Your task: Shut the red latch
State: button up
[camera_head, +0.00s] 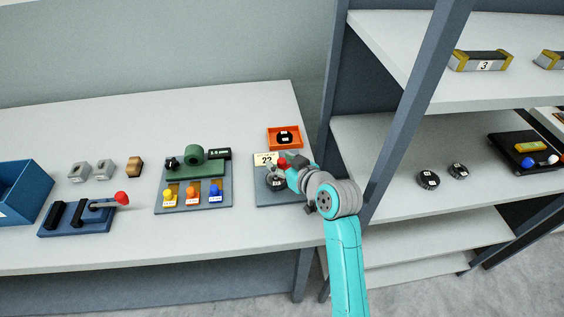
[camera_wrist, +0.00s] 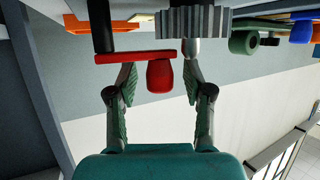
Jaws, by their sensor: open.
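The red latch shows in the wrist view as a flat red arm (camera_wrist: 120,58) on a dark post, with a red knob (camera_wrist: 159,76) near its end. In the head view a red spot of it (camera_head: 282,162) shows beside my gripper (camera_head: 287,170), by the "22" label on a grey base plate (camera_head: 262,197). In the wrist view my gripper (camera_wrist: 160,78) is open, with one finger on each side of the red knob. I cannot tell whether either finger touches it. My arm hides much of the latch in the head view.
An orange tray (camera_head: 297,144) sits just behind the latch plate. A green device (camera_head: 193,156) with coloured buttons stands to the left. Farther left is a blue block with a red-knobbed lever (camera_head: 121,198). A shelf post (camera_head: 418,92) rises close to my arm's right.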

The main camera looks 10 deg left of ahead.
jog(key=v, duration=1.2)
jog(key=shift+r, duration=0.1)
